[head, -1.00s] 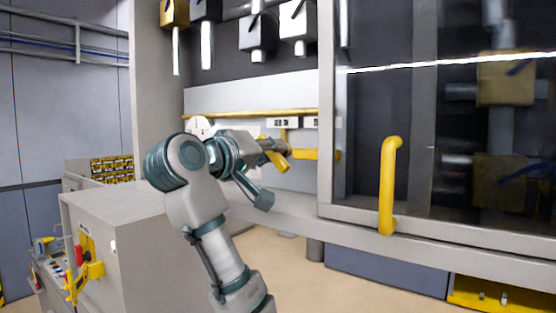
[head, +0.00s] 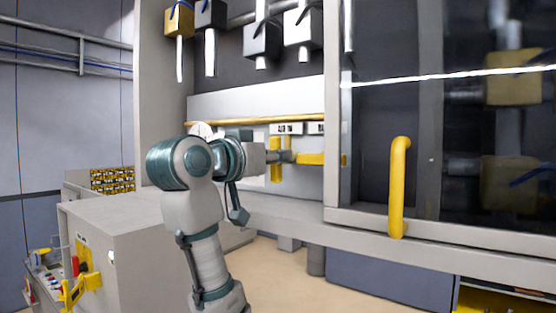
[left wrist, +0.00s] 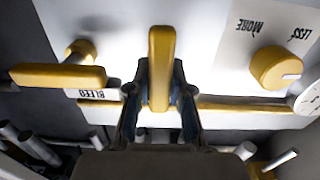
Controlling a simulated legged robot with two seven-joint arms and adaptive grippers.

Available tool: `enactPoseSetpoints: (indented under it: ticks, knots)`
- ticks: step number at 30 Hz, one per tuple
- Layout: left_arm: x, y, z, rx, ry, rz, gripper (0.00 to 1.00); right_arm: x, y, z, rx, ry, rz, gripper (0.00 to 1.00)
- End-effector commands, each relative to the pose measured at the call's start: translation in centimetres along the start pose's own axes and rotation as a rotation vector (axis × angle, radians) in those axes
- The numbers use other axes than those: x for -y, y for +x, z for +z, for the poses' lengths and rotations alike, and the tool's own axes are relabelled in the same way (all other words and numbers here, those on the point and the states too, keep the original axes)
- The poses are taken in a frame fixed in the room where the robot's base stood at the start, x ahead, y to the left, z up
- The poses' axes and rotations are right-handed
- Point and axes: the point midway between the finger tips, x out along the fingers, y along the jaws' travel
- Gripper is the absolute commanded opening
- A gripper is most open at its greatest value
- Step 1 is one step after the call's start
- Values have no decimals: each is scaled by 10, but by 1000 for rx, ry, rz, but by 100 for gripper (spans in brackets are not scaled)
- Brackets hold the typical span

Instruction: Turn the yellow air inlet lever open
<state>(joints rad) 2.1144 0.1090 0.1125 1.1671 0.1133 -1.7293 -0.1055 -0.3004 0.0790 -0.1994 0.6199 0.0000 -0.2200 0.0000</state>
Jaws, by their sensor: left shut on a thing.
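The yellow lever (head: 276,172) on the white panel stands upright in the head view, under a small label too small to read surely. In the left wrist view the same lever (left wrist: 160,55) runs up and down the middle. My left gripper (head: 284,157) is shut on it; its two dark fingers (left wrist: 160,95) sit one on each side of the bar. My right gripper is not in view.
A second yellow lever (head: 313,159), marked BLEED, lies level beside it and also shows in the wrist view (left wrist: 58,76). A yellow knob (left wrist: 276,68) marked LESS and MORE and a round gauge (left wrist: 310,96) are on the other side. A glass door with yellow handle (head: 398,188) stands right.

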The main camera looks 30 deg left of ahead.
Motion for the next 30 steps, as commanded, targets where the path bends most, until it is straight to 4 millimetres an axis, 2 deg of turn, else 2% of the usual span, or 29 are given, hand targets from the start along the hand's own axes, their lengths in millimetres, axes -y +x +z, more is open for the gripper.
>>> enactPoseSetpoints:
  ticks: [1,19,20,22,30]
  knots:
    - [0,-4,-5,-15,13,-2,0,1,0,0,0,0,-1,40]
    - [0,-4,-5,-16,47,-2,0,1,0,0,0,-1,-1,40]
    - [0,-4,-5,-16,47,-2,27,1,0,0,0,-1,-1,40]
    - [0,-3,-4,-14,47,-2,45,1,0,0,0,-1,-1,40]
    - [0,1,-1,-6,46,0,46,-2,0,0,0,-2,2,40]
